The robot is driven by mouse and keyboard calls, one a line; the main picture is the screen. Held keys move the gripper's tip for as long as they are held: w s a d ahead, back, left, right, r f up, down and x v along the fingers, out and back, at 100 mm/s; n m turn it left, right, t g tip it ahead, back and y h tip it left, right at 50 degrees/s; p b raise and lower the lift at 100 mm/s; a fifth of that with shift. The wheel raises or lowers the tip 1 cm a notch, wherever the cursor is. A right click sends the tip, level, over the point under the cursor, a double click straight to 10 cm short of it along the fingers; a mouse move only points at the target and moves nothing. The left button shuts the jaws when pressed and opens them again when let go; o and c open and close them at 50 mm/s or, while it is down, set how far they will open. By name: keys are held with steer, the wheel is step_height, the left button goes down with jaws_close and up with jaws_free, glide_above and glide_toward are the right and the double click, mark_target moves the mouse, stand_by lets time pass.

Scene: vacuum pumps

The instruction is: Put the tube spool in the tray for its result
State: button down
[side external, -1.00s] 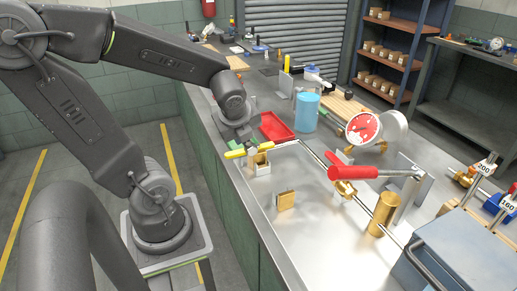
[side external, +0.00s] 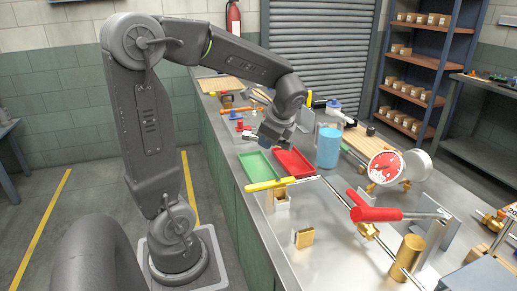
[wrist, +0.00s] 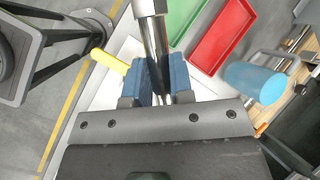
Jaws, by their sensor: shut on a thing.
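My gripper (wrist: 161,78) is shut on the tube spool (wrist: 151,8), a shiny metal piece with a wider end jutting past the blue fingers. In the side view my gripper (side external: 266,140) holds the spool (side external: 249,134) in the air, near the trays; its small bright end points left. The green tray (side external: 257,171) and the red tray (side external: 294,164) lie side by side on the bench. Both look empty where visible. In the wrist view the green tray (wrist: 187,17) and the red tray (wrist: 221,38) lie beyond the spool. Part of the spool is hidden by the fingers.
A yellow-handled valve (side external: 280,184) stands just in front of the trays. A blue jug (side external: 327,148) is right of the red tray. A red-faced gauge (side external: 385,167) and a red-handled valve (side external: 375,214) stand further right. Small items lie on the far bench.

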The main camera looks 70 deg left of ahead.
steer(key=w+a+f+n+h, duration=0.3)
steer(key=w+a+n+h, duration=0.1)
steer(key=n, duration=0.6)
steer(key=w+a+f+n+h, duration=0.3)
steer(key=w+a+n+h, duration=0.1)
steer(key=n, duration=0.7)
steer(key=w+a+f+n+h, duration=0.3)
steer(key=w+a+n, duration=0.3)
steer(key=n, duration=0.4)
steer(key=shift+w+a+f+h, duration=0.2)
steer(key=shift+w+h, duration=0.25)
steer(key=shift+h, duration=0.25)
steer(key=shift+f, duration=2.5)
